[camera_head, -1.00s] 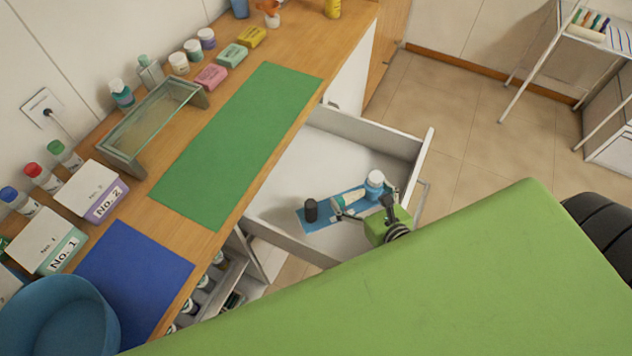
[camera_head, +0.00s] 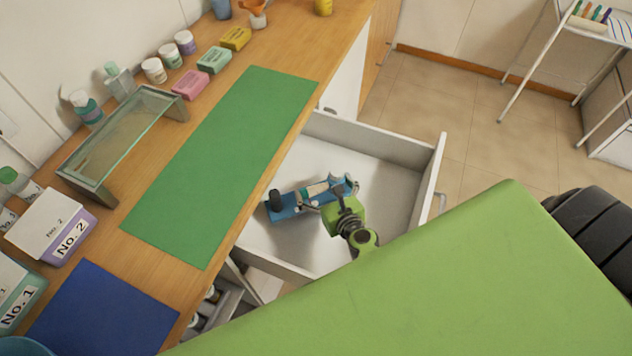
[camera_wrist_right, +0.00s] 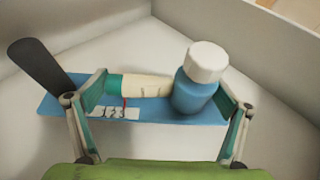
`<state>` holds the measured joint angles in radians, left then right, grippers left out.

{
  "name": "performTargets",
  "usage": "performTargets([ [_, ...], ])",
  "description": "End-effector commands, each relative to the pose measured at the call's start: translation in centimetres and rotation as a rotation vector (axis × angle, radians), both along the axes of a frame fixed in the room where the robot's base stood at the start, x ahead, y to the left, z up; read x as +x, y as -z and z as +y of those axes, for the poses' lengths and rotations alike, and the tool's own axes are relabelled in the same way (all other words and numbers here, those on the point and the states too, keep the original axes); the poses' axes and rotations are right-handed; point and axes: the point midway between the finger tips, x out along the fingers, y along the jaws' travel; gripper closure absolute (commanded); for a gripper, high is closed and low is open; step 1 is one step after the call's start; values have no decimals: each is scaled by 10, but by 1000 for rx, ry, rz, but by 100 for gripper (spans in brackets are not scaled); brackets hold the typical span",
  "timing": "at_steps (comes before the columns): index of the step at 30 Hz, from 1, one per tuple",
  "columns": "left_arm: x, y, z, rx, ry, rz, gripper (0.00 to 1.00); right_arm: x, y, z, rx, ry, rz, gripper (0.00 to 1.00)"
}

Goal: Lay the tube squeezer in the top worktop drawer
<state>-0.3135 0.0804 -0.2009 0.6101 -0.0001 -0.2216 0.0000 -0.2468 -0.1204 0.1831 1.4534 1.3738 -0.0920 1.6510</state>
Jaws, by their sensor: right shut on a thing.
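The tube squeezer (camera_head: 284,212) is a blue plate with a black upright piece at one end, a blue bottle-like part with a white cap at the other, and a teal and cream tube between. It is inside the open top worktop drawer (camera_head: 402,152). My right gripper (camera_head: 328,192) is shut on it. In the right wrist view, its fingers (camera_wrist_right: 160,90) sit at either side of the tube and capped part, over the blue plate (camera_wrist_right: 180,124). I cannot tell whether the plate touches the drawer floor. My left gripper is out of view.
The wooden worktop beside the drawer carries a green mat (camera_head: 225,155), a blue mat (camera_head: 105,312), a glass stand (camera_head: 125,135) and a No. 2 box (camera_head: 48,228). The drawer floor right of the squeezer is bare. The drawer walls stand around my gripper.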

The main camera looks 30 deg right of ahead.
Motion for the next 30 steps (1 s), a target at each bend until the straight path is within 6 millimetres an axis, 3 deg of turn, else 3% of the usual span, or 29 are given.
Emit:
performTargets([
  [3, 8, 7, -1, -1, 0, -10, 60, 16, 9, -1, 1, 0, -2, 36],
  [10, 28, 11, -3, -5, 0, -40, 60, 31, 17, -3, 1, 0, -2, 36],
  [16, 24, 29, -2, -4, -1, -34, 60, 51, 36, -4, 0, 0, -1, 36],
  [27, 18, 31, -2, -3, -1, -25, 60, 51, 38, -4, 1, 0, -1, 36],
  [28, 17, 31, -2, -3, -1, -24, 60, 50, 39, -4, 1, 0, 1, 4],
  [30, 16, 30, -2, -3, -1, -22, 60, 50, 38, -4, 1, 0, 1, 0],
])
